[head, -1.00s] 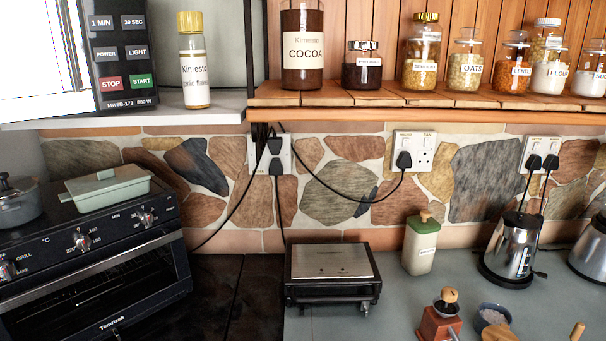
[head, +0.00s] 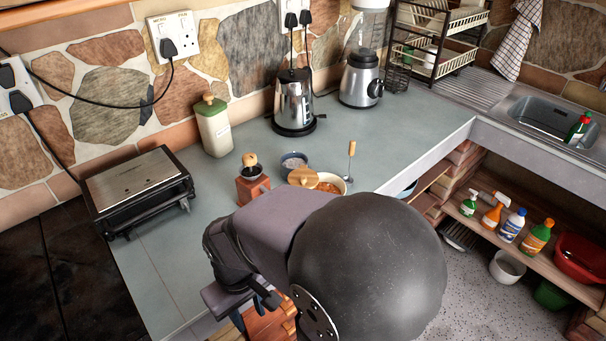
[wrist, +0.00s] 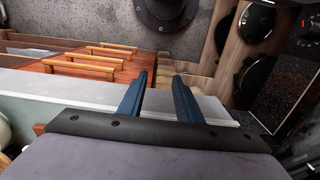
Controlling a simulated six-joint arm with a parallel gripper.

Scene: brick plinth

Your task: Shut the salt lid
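A small dark bowl (head: 294,162) of pale grains, which may be salt, stands on the grey counter. Just in front of it is a round wooden lid (head: 303,177). It lies at the left of a cream pot (head: 340,183) that shows reddish-brown contents, partly uncovered. I cannot tell which of these is the salt pot. My gripper (wrist: 159,78) is open and empty, its two blue fingers apart. It is out past the counter's front edge, away from the bowl and lid. My arm covers the counter in front of the pot in the head view.
A wooden grinder (head: 251,180) stands left of the bowl, and an upright wooden-handled tool (head: 350,158) right of the pot. A kettle (head: 294,103), green-topped canister (head: 214,125) and grill (head: 139,188) stand behind and left.

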